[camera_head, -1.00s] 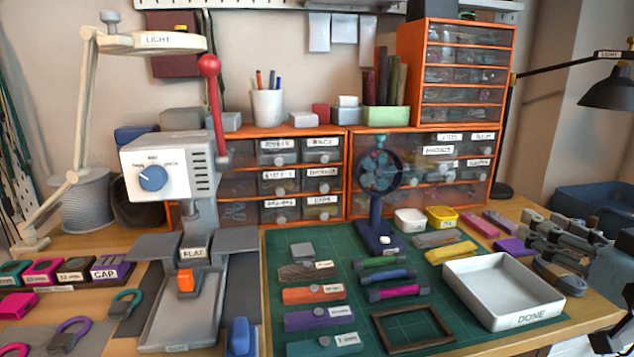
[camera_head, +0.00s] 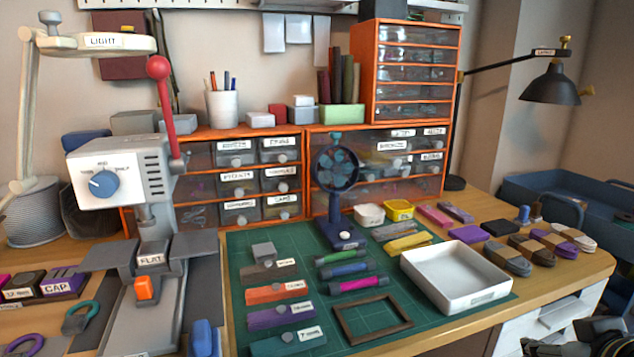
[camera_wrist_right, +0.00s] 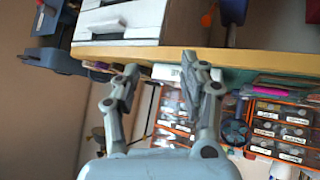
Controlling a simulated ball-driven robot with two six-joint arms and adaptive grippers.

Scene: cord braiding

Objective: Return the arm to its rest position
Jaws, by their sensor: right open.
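My right gripper (camera_wrist_right: 160,82) is open in the right wrist view, with two grey fingers spread apart and nothing between them. Part of my right arm (camera_head: 592,342) shows at the bottom right corner of the head view, beyond the table's front right edge and clear of the objects. In the wrist view the table edge (camera_wrist_right: 150,54) lies past the fingertips. My left gripper is not in view.
Coiled cords (camera_head: 545,252) lie at the table's right end, beside the white tray (camera_head: 455,300). A green mat (camera_head: 235,300) holds labelled strips, coloured tools and a frame. A press (camera_head: 120,180) stands left; orange drawers (camera_head: 375,170) stand behind. A black lamp (camera_head: 550,88) hangs right.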

